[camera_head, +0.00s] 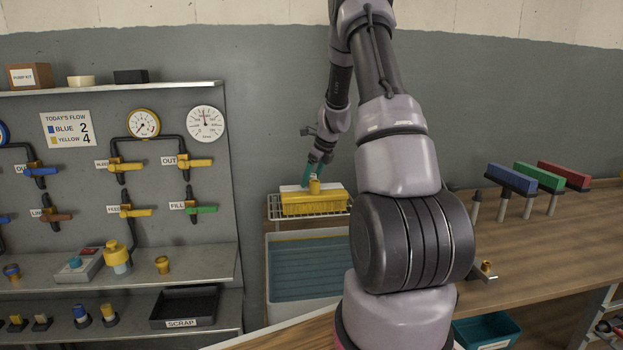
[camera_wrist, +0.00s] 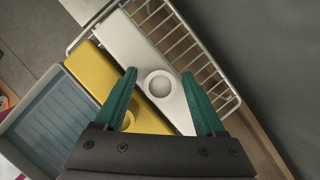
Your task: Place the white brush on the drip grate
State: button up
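The white brush (camera_wrist: 138,48) lies on the wire drip grate (camera_wrist: 184,48), with its round knob (camera_wrist: 158,83) facing up. In the head view, a strip of the white brush (camera_head: 290,188) shows behind the yellow brush (camera_head: 312,204). The yellow brush (camera_wrist: 88,74) lies alongside the white one, on its basin side. My gripper (camera_wrist: 158,75) has its teal fingers spread on either side of the white brush's knob, with a gap at each side. In the head view, my gripper (camera_head: 311,180) is just above the brushes, and its fingertips are partly hidden behind the yellow brush's knob.
A blue-grey basin (camera_head: 307,268) stands below and in front of the grate. A wall is close behind it. A wooden bench (camera_head: 560,235) with blue, green and red blocks on posts is to the right. A valve panel and shelves (camera_head: 195,265) are to the left.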

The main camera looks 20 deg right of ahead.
jog(key=shift+r, duration=0.1)
jog(key=v, duration=1.2)
jog(key=s+a+r+n, duration=0.5)
jog(key=a+r, duration=0.1)
jog(key=r, duration=0.1)
jog(key=s+a+r+n+t, duration=0.1)
jog(key=s+a+r+n, duration=0.2)
jog(key=s+n, duration=0.4)
jog(key=s+a+r+n+t, duration=0.1)
jog(key=s+a+r+n, duration=0.1)
jog(key=s+a+n, duration=0.4)
jog(key=s+a+r+n+t, duration=0.1)
jog(key=s+a+r+n, duration=0.2)
jog(key=s+a+n, duration=0.2)
jog(key=s+n, duration=0.3)
jog(key=s, duration=0.4)
jog(key=shift+s+r, duration=0.35)
jog(key=shift+r, duration=0.05)
